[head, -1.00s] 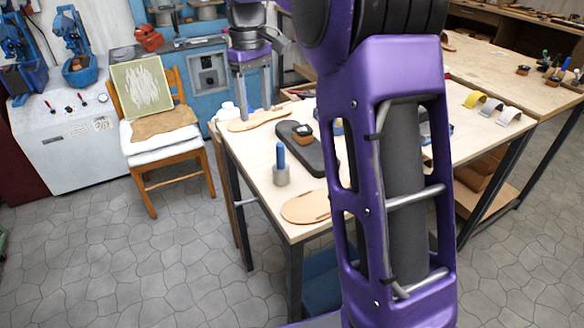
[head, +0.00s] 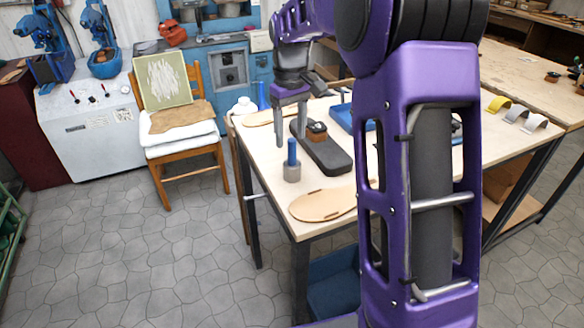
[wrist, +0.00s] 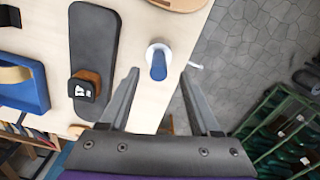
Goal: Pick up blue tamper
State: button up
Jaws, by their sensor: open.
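The blue tamper (head: 292,158) stands upright near the left edge of the workbench, its blue handle above a round grey metal base. It also shows in the wrist view (wrist: 158,66), between the fingertips as seen from above. My gripper (head: 291,144) is open and points down over the tamper. In the wrist view its two fingers (wrist: 159,75) lie left and right of the blue handle with gaps on both sides. I cannot tell how far the fingertips are above the handle.
A dark sole-shaped plate (head: 325,152) with a brown-and-black block (head: 316,131) lies close to the right of the tamper. A tan sole (head: 322,204) lies in front. The workbench (head: 270,178) ends just left of the tamper. A chair (head: 187,155) stands farther left.

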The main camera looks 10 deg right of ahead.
aim_at(292, 151)
notch_tip(292, 151, down, 6)
jog(key=shift+d+r+b, duration=0.15)
jog(key=shift+b, duration=0.15)
grip_shut()
jog(key=shift+r, duration=0.1)
